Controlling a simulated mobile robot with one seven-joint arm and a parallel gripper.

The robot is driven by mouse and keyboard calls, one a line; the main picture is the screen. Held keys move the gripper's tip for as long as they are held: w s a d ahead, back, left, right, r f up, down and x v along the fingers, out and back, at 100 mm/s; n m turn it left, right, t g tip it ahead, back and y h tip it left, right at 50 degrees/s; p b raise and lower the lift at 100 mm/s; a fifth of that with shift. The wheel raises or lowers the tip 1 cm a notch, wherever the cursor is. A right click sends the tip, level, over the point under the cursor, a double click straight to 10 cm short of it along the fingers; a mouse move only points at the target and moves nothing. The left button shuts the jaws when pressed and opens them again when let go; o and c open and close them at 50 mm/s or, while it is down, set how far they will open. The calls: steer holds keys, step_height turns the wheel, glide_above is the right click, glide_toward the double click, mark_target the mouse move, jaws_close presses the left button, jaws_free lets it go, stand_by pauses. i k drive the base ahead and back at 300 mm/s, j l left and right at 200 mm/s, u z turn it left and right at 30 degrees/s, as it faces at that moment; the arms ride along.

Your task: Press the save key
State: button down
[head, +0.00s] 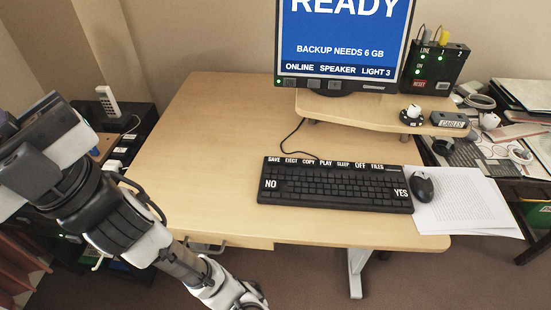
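The black keyboard (335,187) lies flat on the wooden desk, a little right of its middle. Along its back edge are white labels: SAVE, EJECT, COPY, PLAY, SLEEP, OFF and FILES. The save key (274,160) is at the far left of this row, above the large NO key (271,183). A YES key (401,193) is at the right end. My arm comes in from the left and runs down past the desk's front edge, out of the bottom of the picture. My gripper is not visible, and nothing covers the save key.
A monitor (345,50) reads READY and BACKUP NEEDS 6 GB. A mouse (423,187) and papers (465,205) lie to the right. A black cable (292,133) runs behind the keyboard. The desk's left half is clear.

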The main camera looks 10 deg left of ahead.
mark_target(271, 160)
steer(key=i+l+u, duration=0.1)
steer(key=l+u, duration=0.7)
steer(key=l, duration=0.15)
steer(key=i, duration=0.05)
